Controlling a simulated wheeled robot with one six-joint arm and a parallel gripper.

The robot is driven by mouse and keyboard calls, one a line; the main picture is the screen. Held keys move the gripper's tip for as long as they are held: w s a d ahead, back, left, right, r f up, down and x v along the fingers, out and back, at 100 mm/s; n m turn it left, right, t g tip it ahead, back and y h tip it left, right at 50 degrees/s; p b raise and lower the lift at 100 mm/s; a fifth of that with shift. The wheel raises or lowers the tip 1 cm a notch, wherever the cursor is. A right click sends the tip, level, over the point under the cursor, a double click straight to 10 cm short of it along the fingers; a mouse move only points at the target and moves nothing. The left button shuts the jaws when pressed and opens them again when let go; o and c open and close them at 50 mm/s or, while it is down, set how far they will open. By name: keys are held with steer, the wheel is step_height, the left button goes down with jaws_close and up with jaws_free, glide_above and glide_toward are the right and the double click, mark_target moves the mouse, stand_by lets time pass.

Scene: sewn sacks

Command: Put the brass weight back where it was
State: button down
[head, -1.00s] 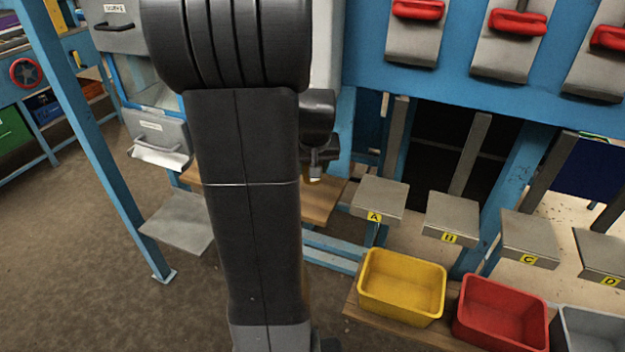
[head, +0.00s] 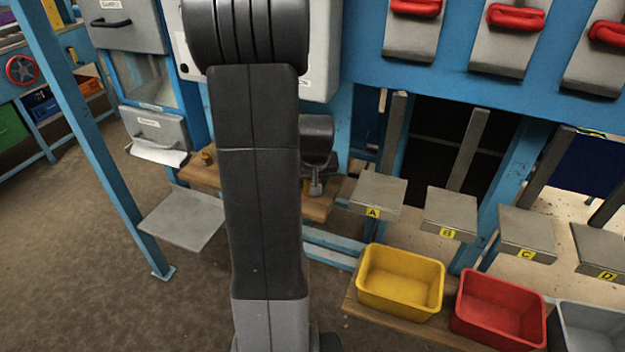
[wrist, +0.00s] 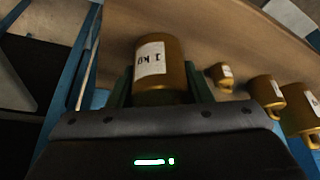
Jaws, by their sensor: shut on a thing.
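My gripper (wrist: 160,88) is shut on a brass weight (wrist: 172,85) with a white "1 kg" label, seen in the wrist view. The weight is between the two fingers, with the wooden shelf (wrist: 195,28) behind it; I cannot tell whether they touch. Three more brass weights stand on the shelf to the right: a small one (wrist: 221,78), a larger one (wrist: 264,90) and one at the edge (wrist: 296,122). In the head view a small brass weight (head: 207,157) sits at the left of the shelf. My arm hides the shelf's middle, and the held weight is not clear there.
Grey plates marked A (head: 378,192), B (head: 451,208), C (head: 527,228) and D (head: 600,243) stand right of the shelf. A yellow bin (head: 400,282) and a red bin (head: 498,310) are below them. A blue post (head: 105,165) stands at left.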

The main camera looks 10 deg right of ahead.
steer(key=c, duration=0.7)
jaws_free()
steer(key=shift+f, duration=0.15)
steer(key=shift+s+r, duration=0.15)
steer(key=shift+r, duration=0.55)
steer(key=v, duration=1.1)
steer(key=shift+s+p, duration=0.1)
steer(key=shift+p, duration=0.2)
steer(key=shift+f, duration=0.15)
